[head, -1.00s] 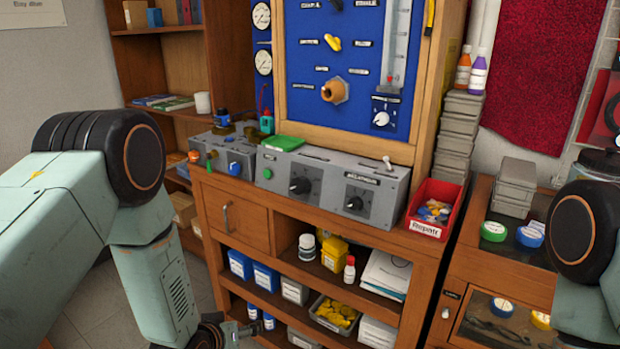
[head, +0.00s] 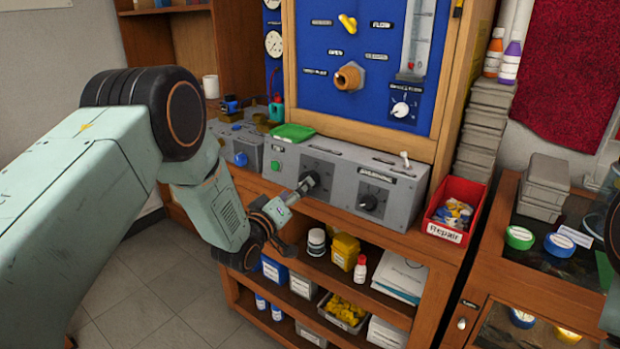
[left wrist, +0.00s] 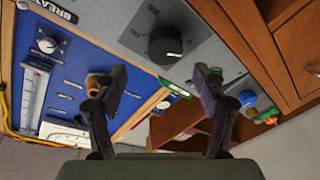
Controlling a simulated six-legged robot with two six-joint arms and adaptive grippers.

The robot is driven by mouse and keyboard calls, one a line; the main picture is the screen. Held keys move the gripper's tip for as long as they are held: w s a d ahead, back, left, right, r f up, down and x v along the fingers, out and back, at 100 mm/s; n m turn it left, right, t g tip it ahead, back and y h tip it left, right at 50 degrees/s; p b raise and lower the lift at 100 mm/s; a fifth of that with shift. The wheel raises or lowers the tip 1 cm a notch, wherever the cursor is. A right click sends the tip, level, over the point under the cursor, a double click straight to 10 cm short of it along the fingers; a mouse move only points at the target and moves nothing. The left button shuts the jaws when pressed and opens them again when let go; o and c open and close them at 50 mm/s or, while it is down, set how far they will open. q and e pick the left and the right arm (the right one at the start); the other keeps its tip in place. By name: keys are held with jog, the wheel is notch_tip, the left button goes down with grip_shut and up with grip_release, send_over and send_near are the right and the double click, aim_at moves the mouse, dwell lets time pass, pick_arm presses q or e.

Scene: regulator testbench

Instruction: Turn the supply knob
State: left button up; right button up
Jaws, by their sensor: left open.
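My left gripper (left wrist: 160,82) looks empty. In the head view my left gripper (head: 303,188) is in front of that left knob and partly hides it; contact cannot be told. I cannot read a supply label. My right gripper is out of view.
The blue panel (head: 358,103) above carries a yellow valve, a brass fitting and a small white dial (head: 402,109). A toggle (head: 405,158) and a green item (head: 293,132) sit on the box top. A red bin (head: 454,210) stands to the right. Shelves hold containers below.

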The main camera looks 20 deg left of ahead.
pick_arm(q)
jog(key=w, duration=0.4)
jog(key=w+d+b, duration=0.1)
jog(key=w, duration=0.1)
jog(key=shift+w+f, duration=0.15)
jog(key=shift+w, duration=0.1)
jog(key=shift+w+a+f, duration=0.15)
jog(key=shift+w+f, duration=0.05)
jog(key=shift+w, duration=0.2)
jog(key=shift+s+r, duration=0.15)
jog(key=shift+r, duration=0.05)
jog(key=shift+c, duration=1.2)
jog(key=shift+f, duration=0.1)
jog(key=c, duration=0.9)
